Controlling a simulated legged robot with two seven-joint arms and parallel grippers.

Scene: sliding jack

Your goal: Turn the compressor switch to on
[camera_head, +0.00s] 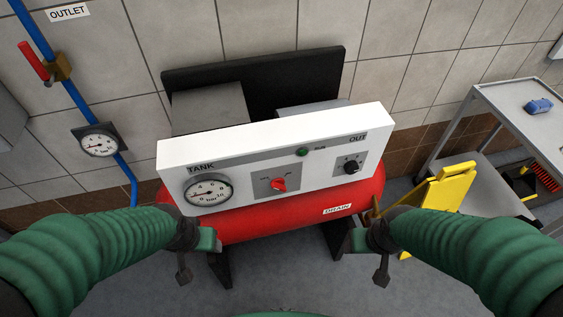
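The compressor has a white front panel (232,153) over a red tank (265,222). A red switch knob (279,184) sits on a grey plate in the middle of the panel; its exact setting is too small to read. A green lamp (302,152) marked RUN is above and right of it. My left gripper (195,256) is below the panel's left end, in front of the tank. My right gripper (372,257) is below and right of the panel. Both are apart from the switch, and their finger gaps are unclear.
The panel also has a tank gauge (208,190) and a black knob (351,164) under OUT. A blue pipe (83,100) with a red-handled valve (35,61) and gauge (98,141) runs down the left wall. A yellow folded object (443,190) and grey cart (507,117) stand right.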

